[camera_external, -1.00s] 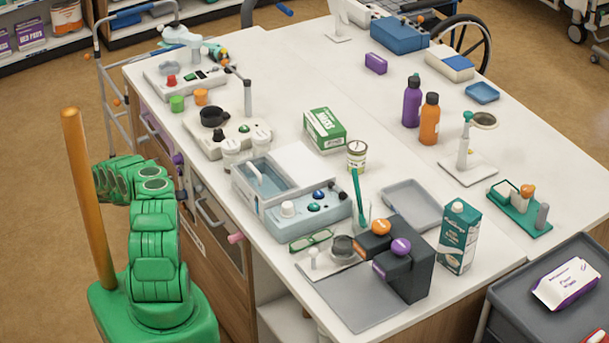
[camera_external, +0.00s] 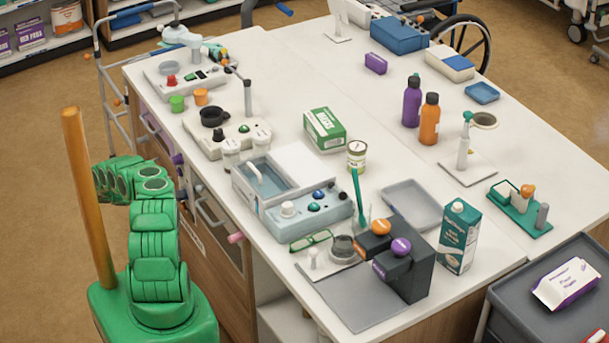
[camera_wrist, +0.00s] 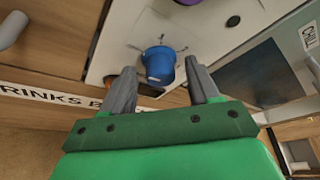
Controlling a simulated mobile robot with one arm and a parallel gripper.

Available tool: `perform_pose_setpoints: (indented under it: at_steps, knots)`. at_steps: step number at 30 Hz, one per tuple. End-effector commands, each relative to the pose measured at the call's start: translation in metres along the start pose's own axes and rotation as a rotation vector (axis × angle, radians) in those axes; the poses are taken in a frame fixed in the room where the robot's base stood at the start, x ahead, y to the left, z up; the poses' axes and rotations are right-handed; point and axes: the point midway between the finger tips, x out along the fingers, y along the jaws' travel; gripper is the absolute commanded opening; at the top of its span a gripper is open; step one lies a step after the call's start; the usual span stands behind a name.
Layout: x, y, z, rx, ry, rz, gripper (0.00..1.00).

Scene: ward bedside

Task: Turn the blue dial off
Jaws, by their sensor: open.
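The blue dial (camera_wrist: 159,65) shows in the wrist view on a pale panel, with short dark marks around its base. My gripper (camera_wrist: 162,84) is open, with one grey finger on each side of the dial. I see a gap on both sides, and the fingers do not appear to touch it. In the external view my green arm (camera_external: 155,235) reaches toward the drawer side of the counter. There the fingers and this dial cannot be made out.
A purple knob (camera_wrist: 187,1) and a black button (camera_wrist: 233,21) sit near the dial. A dark window panel (camera_wrist: 253,75) is to the right. In the external view, drawer handles and a pink knob (camera_external: 235,238) stick out from the counter front. The white counter top (camera_external: 290,75) is crowded.

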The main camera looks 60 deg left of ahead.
Motion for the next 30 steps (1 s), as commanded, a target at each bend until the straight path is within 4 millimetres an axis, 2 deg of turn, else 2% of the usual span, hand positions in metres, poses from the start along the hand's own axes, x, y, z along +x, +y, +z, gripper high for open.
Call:
perform_pose_setpoints:
  at_steps: [5, 16, 21, 30]
  knots:
    - [-0.016, 0.001, 0.0, 0.001, -0.001, 0.004, 0.6]
    - [-0.067, 0.001, 0.0, 0.0, 0.0, 0.001, 0.6]
    - [-0.075, 0.0, 0.0, 0.0, 0.001, 0.001, 0.6]
    - [-0.075, 0.0, 0.0, 0.0, 0.001, 0.0, 0.6]
